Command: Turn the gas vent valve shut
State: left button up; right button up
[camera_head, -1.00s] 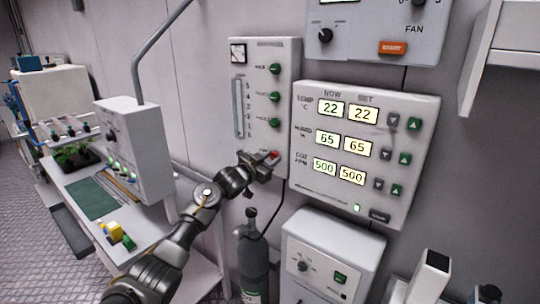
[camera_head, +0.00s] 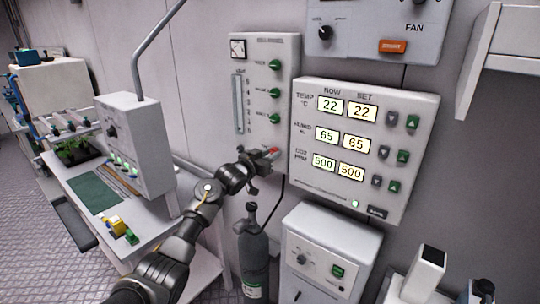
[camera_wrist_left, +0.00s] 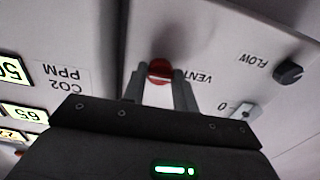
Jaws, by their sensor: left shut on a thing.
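The gas vent valve has a red knob (camera_wrist_left: 160,72) beside the upside-down "VENT" label in the left wrist view. In the head view the red knob (camera_head: 273,150) shows at the bottom of the gas panel (camera_head: 264,50). My left gripper (camera_wrist_left: 160,92) is shut on the red knob, with one finger on each side of it. The left gripper (camera_head: 268,158) also shows at the panel's lower edge in the head view. The fingers hide part of the knob. My right gripper is in neither view.
The display panel (camera_head: 366,185) with temperature, humidity and CO2 readings is mounted just right of the gripper. A grey gas cylinder (camera_head: 253,255) stands below it. A white control box (camera_head: 327,260) is at lower right. A workbench (camera_head: 75,183) stands at left.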

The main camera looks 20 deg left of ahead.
pick_arm(q)
jog(key=o, duration=1)
jog(key=shift+c, duration=0.2)
jog(key=b+v, duration=0.3)
jog(key=v, duration=0.8)
jog(key=shift+w+f, duration=0.1)
